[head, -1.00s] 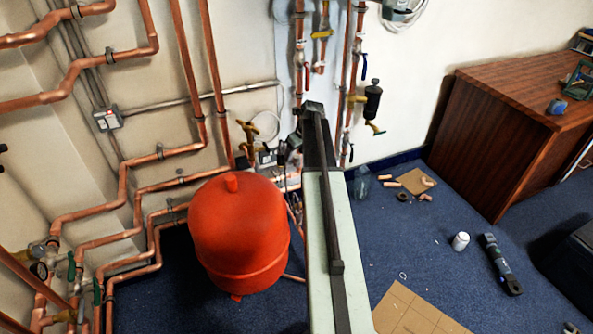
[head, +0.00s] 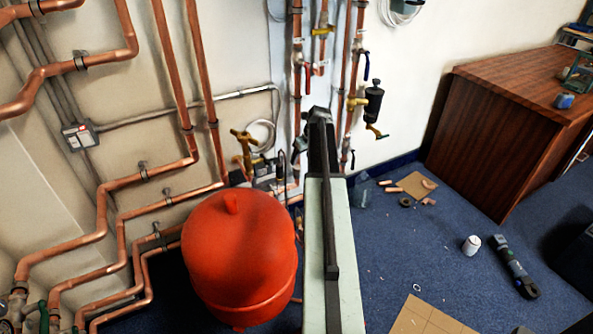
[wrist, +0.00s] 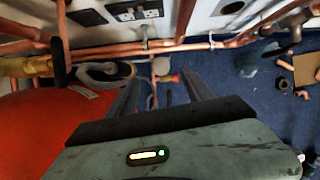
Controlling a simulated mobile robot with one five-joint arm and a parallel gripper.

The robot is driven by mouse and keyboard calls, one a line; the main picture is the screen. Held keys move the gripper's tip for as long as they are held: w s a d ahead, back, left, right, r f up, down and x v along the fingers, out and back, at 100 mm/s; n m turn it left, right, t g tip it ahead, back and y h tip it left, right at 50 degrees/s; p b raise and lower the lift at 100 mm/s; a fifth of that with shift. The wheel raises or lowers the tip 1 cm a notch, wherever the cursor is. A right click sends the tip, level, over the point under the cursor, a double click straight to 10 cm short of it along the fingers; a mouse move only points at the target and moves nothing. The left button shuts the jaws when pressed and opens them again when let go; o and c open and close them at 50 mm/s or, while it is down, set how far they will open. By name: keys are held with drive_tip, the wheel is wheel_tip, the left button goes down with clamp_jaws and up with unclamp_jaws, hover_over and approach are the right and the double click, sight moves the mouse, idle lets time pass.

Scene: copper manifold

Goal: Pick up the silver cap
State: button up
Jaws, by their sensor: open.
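I cannot pick out the silver cap with certainty in either view. A small pale round piece (wrist: 161,66) shows beyond my fingertips in the wrist view, beside a red-and-yellow fitting (wrist: 171,78); it is too small to tell if it is the cap. My gripper (wrist: 160,84) is open and empty, with its two dark fingers apart and pointing toward the pipes at the wall. In the head view my pale arm reaches toward the wall pipes and hides what lies behind it.
A red tank (head: 240,255) stands close at the left of my arm. Copper pipes (head: 160,175) run along the wall. A white canister (head: 471,245) and a dark tool (head: 515,268) are on the blue floor at right, near a wooden desk (head: 490,140). Much of that floor is free.

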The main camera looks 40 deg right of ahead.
sight(298, 167)
drive_tip(key=b+x, duration=0.6)
drive_tip(key=x, duration=0.1)
drive_tip(key=shift+f, duration=0.4)
drive_tip(key=shift+r, duration=0.2)
clamp_jaws()
